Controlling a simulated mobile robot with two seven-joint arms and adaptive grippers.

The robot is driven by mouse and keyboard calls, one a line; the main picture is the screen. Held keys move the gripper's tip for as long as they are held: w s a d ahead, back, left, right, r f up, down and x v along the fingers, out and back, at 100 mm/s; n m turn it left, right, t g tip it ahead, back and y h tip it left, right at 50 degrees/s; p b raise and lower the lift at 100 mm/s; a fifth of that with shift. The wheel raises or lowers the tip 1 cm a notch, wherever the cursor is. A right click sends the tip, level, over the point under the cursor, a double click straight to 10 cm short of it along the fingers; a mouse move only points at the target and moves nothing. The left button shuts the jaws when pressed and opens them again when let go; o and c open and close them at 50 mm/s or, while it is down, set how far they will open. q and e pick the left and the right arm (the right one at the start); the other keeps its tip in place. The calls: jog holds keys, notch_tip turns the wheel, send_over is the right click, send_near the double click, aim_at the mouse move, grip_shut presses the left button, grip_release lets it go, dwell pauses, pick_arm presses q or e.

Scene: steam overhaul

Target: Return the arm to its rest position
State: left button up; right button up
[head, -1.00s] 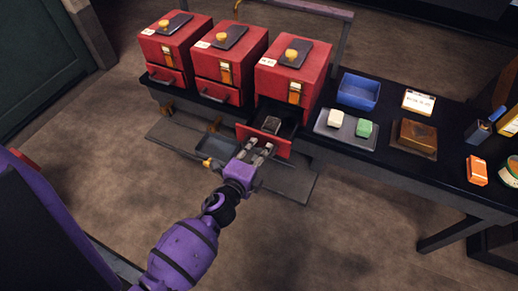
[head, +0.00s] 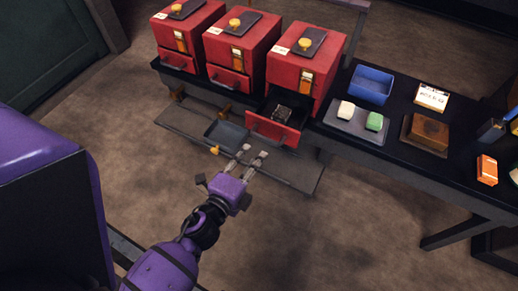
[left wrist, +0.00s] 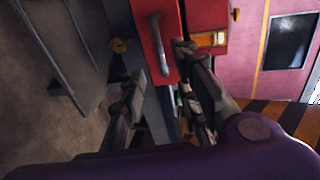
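My left gripper (head: 251,157) is open and empty in the head view, in front of and below the pulled-out drawer (head: 272,131) of the right-hand red box (head: 304,62). A dark block-like item (head: 283,114) lies in that drawer. In the left wrist view the two fingers of my left gripper (left wrist: 165,92) stand apart, with the red drawer front (left wrist: 154,35) and its handle beyond them. My right gripper is not in view.
Two more red boxes (head: 241,48) with shut drawers stand to the left. A low grey shelf (head: 285,174) lies below.

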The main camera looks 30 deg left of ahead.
pick_arm(q)
jog(key=shift+v, duration=0.8)
jog(key=s+f+n+g+p, duration=0.3)
jog(key=s+n+g+p, duration=0.4)
jog(key=s+n, duration=1.1)
jog(key=s+p, duration=0.3)
jog(key=s, duration=0.1)
jog(key=shift+s+d, duration=0.25)
jog(key=shift+s, duration=0.1)
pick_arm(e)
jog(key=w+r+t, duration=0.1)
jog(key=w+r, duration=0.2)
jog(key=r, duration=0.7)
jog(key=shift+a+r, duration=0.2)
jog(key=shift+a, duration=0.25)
pick_arm(q)
jog(key=shift+w, duration=0.15)
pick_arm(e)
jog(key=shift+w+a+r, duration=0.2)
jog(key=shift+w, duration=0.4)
